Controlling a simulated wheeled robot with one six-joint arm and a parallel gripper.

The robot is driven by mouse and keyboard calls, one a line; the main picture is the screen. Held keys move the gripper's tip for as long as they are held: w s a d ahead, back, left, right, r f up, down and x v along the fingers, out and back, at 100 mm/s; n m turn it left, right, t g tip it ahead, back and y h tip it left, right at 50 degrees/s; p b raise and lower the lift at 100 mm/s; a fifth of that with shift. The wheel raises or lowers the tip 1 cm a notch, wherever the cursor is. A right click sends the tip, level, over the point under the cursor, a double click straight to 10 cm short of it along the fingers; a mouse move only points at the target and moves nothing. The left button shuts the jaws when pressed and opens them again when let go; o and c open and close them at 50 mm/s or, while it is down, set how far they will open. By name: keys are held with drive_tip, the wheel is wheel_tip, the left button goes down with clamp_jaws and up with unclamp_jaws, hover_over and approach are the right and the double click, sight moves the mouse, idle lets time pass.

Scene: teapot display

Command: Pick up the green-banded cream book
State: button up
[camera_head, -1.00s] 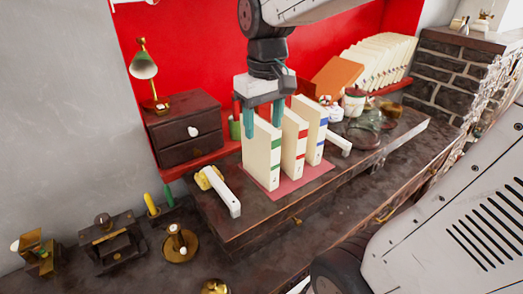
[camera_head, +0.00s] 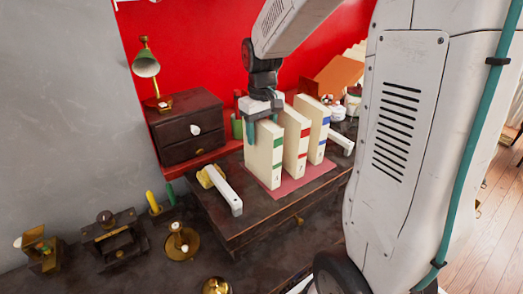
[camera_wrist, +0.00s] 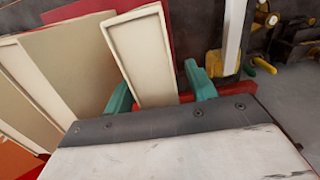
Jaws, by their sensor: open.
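The green-banded cream book (camera_head: 263,156) stands upright at the left end of a row of three cream books in the head view. My gripper (camera_head: 262,132) is above it, with its teal fingers pointing down on either side of the book's upper part. In the wrist view the book (camera_wrist: 142,62) lies between the two open fingers (camera_wrist: 160,97). A gap shows at the right finger; I cannot tell whether the left finger touches. The red-banded book (camera_head: 295,150) and the blue-banded book (camera_head: 318,135) stand to its right.
The books stand on a red mat (camera_head: 272,191) on a dark wooden cabinet top (camera_head: 237,225). A white handled piece (camera_head: 226,192) lies to the left. A small dark drawer box (camera_head: 187,128) stands behind left, below a lamp (camera_head: 146,66).

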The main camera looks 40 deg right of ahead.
drive_tip(key=shift+f, duration=0.35)
clamp_jaws()
drive_tip(key=shift+r, duration=0.1)
